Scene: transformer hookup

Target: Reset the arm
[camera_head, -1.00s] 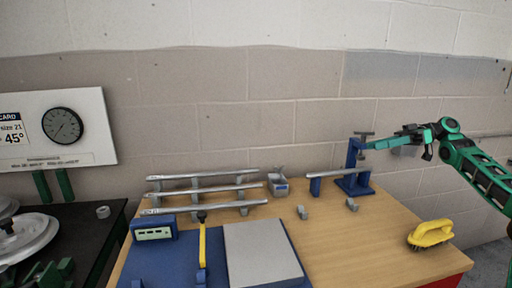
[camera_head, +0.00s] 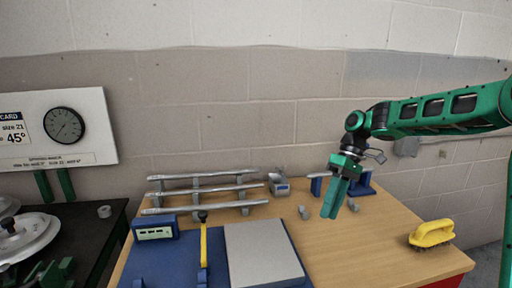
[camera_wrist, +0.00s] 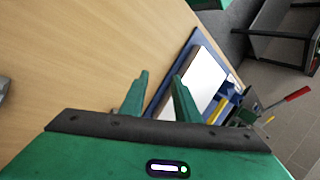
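My gripper (camera_head: 334,200) is green and points down above the right-centre of the wooden table. In the wrist view its two fingers (camera_wrist: 161,80) stand apart with nothing between them, so it is open and empty. My arm reaches in from the right edge, with the forearm raised nearly level. The arm hides part of the blue clamp stand (camera_head: 362,184) at the back right of the table.
The wooden table (camera_head: 380,240) holds a rack of silver rods (camera_head: 205,192), a grey plate (camera_head: 262,252) on a blue mat, a blue meter box (camera_head: 154,229) and a yellow brush (camera_head: 432,234). A black table with white discs (camera_head: 28,238) stands left.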

